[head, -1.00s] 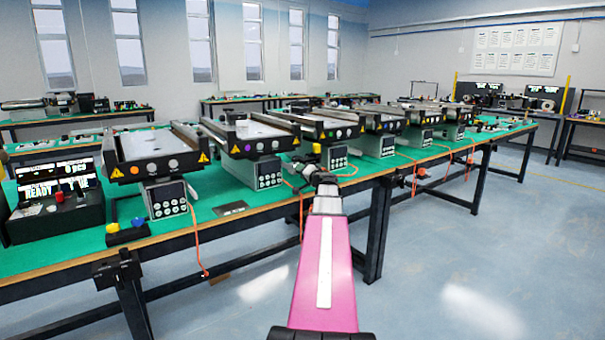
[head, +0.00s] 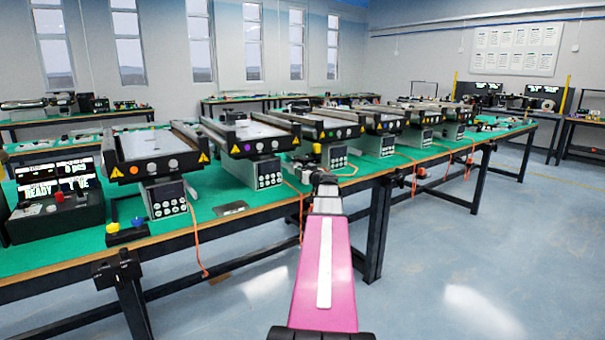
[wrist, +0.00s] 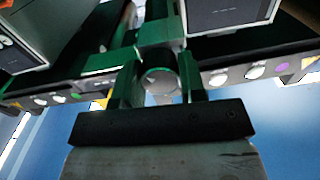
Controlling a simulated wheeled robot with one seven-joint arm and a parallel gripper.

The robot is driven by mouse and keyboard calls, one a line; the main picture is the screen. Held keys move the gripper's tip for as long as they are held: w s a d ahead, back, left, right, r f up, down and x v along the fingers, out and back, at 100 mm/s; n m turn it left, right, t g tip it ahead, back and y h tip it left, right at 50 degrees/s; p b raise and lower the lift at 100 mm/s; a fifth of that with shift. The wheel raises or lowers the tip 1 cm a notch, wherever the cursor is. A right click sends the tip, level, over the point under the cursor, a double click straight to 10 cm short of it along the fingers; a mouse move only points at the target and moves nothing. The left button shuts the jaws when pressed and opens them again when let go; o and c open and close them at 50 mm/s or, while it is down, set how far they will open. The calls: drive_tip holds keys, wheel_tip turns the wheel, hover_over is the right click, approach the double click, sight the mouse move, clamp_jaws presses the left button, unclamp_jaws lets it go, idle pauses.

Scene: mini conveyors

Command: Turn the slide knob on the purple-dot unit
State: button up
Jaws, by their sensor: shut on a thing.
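The purple-dot unit (head: 252,147) is the second conveyor from the left in the head view. Its purple dot shows on the dark front panel, and it also shows in the wrist view (wrist: 281,69) at the right, beside pale round knobs (wrist: 255,70). My gripper (wrist: 160,86) has two green-looking fingers closed on a round grey-green knob (wrist: 161,78), which sits between them in the wrist view. The knob's marking and angle are not readable.
An orange-dot unit (head: 156,167) stands to the left, and several similar units continue to the right on the green table (head: 215,202). Keypad boxes (head: 269,173) stand below the conveyors. Orange cables hang at the table edge. The floor in front is clear.

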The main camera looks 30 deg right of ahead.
drive_tip(key=shift+w+n, duration=0.1)
drive_tip(key=shift+n, duration=1.2)
drive_tip(key=shift+n, duration=0.3)
drive_tip(key=o, duration=0.9)
drive_tip(key=s, duration=1)
drive_tip(key=shift+s+d, duration=0.4)
drive_tip(key=shift+f, duration=0.1)
